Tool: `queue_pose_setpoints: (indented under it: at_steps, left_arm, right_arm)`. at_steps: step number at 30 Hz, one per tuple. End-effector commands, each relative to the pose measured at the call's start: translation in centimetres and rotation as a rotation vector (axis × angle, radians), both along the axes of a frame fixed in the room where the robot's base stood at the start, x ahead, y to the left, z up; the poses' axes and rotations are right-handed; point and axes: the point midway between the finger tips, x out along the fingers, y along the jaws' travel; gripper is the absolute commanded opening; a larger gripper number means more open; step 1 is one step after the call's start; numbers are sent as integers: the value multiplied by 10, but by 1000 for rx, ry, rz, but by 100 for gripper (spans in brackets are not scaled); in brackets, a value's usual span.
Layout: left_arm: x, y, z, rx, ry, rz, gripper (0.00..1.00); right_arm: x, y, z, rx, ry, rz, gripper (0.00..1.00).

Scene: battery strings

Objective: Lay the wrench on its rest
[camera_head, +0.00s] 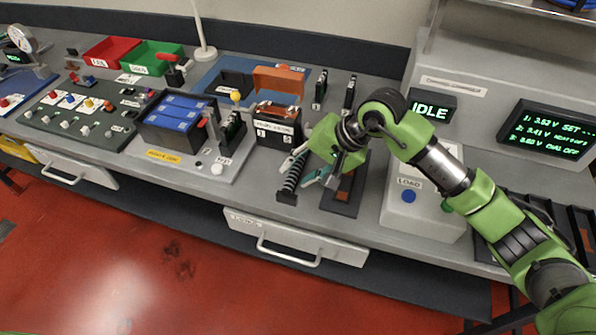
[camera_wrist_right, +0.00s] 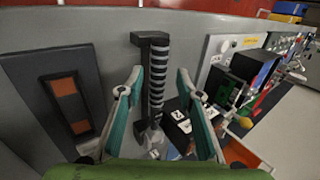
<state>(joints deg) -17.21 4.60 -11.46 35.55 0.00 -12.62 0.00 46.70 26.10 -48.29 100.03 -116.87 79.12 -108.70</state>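The wrench, with a dark handle banded in grey, shows in the head view (camera_head: 291,179) near the bench's front edge and in the right wrist view (camera_wrist_right: 157,75). It appears to lie along a narrow black rest (camera_head: 287,198), whose black end piece also shows in the wrist view (camera_wrist_right: 150,38). My right gripper (camera_head: 297,175) is over the wrench. Its teal fingers are spread apart, one on each side of the handle, with gaps between in the wrist view (camera_wrist_right: 160,73). Whether the wrench is fully seated is unclear. My left gripper is out of view.
A dark tray with orange-brown inlays (camera_head: 335,205) lies right of the wrench. A pale load box (camera_head: 430,222) stands further right. A black numbered box (camera_head: 276,134) and blue batteries (camera_head: 178,118) stand to the left. A drawer handle (camera_head: 285,255) juts out below.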

Motion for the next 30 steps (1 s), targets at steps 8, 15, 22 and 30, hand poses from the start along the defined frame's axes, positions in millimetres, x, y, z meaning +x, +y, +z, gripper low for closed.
queue_pose_setpoints:
  at_steps: [8,15,22,30]
  left_arm:
    - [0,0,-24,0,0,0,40]
    - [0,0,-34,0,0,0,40]
    - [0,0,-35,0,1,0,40]
    - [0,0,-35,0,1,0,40]
  right_arm:
    - [-9,-33,47,-3,-8,-2,33]
    - [-18,-53,81,-1,-4,-2,33]
    - [-21,-59,93,-1,0,-1,33]
    - [-21,-59,93,-1,0,-1,33]
